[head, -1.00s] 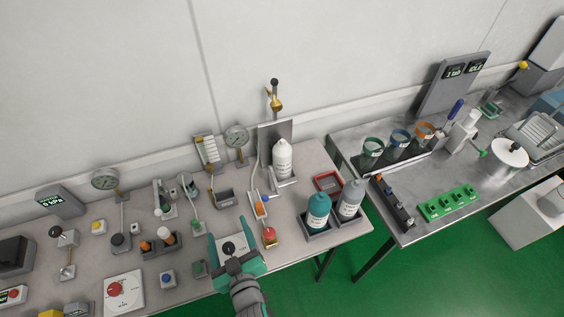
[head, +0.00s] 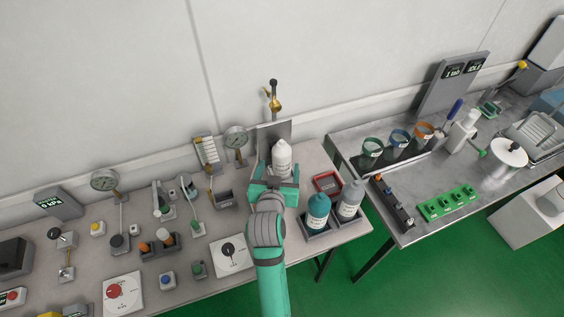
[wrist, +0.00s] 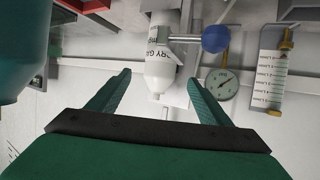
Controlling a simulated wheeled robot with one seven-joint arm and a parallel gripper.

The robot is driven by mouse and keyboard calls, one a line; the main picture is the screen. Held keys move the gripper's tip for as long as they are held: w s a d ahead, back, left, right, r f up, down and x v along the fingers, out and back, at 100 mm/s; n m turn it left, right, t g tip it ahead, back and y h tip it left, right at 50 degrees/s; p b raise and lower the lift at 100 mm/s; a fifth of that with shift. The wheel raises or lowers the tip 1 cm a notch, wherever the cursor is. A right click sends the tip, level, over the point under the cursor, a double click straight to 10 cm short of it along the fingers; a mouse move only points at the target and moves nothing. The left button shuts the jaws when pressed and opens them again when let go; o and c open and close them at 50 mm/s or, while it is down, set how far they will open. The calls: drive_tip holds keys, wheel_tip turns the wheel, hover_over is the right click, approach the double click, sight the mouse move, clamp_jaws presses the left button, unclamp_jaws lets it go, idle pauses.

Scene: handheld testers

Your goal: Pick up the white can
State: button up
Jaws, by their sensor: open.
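The white can (head: 281,155) stands upright on its holder at the back of the left bench, in front of a grey upright plate. My gripper (head: 275,172) is at the can's near side, fingers pointing toward the wall, and hides its lower part. In the wrist view, the can (wrist: 161,68) appears inverted, with partial dark lettering, between the spread fingers of my gripper (wrist: 159,78). The fingers are open and hold nothing. I cannot tell whether either finger touches the can.
A round gauge (head: 236,137) stands left of the can. Small testers crowd the left bench.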

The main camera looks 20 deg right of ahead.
sight(281, 160)
drive_tip(key=shift+x, duration=3.7)
drive_tip(key=c, duration=1.1)
drive_tip(key=shift+c, duration=1)
drive_tip(key=shift+r, duration=0.1)
